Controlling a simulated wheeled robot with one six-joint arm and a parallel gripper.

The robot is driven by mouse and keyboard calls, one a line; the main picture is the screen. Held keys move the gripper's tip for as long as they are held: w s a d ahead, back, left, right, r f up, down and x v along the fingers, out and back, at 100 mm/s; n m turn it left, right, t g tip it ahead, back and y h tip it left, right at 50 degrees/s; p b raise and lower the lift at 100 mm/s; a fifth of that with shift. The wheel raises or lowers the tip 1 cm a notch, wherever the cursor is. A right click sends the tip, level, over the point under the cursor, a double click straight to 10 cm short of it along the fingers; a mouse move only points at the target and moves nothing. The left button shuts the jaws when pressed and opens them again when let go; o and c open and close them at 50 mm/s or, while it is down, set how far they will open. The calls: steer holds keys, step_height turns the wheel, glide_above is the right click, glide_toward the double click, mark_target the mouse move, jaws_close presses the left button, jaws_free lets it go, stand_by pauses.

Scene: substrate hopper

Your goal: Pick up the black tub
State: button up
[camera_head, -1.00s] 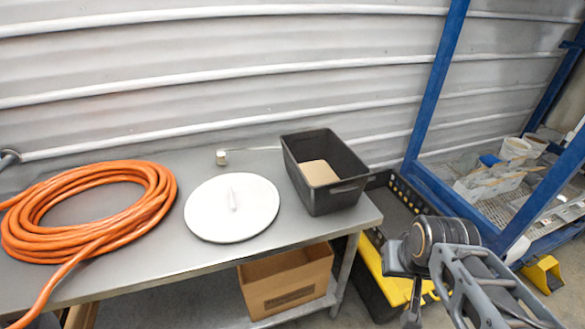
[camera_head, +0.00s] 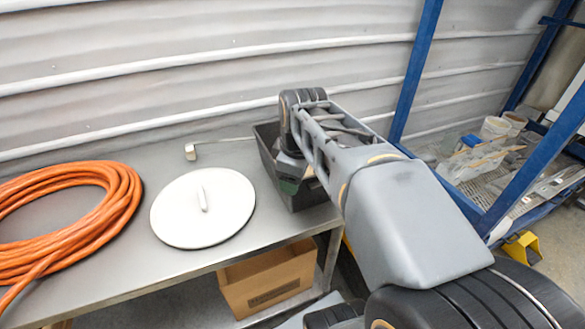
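The black tub (camera_head: 312,197) stands upright at the right end of the grey metal table. My arm reaches across it and hides most of its inside and its right side. Only its left rim and part of its near wall show. My gripper (camera_head: 290,182) points down at the tub, over or partly inside its near left part. Its fingers are mostly hidden, so I cannot tell whether they are open or touch the tub.
A round white lid (camera_head: 183,222) with a handle lies on the table (camera_head: 130,258) left of the tub. An orange hose coil (camera_head: 60,215) lies further left. A small metal piece (camera_head: 190,152) is behind the lid. A cardboard box (camera_head: 265,283) sits below. A blue frame (camera_head: 418,70) stands right.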

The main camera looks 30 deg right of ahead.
steer(key=w+d+r+n+g+b, duration=0.15)
steer(key=d+r+n, duration=0.25)
steer(key=d+n, duration=0.55)
steer(key=shift+m, duration=0.35)
steer(key=f, duration=0.8)
steer(key=f+b, duration=0.1)
steer(key=f, duration=0.3)
steer(key=shift+w+d+f, duration=0.15)
steer(key=shift+w+f, duration=0.15)
steer(key=shift+f, duration=0.05)
steer(key=shift+r, duration=0.1)
jaws_close()
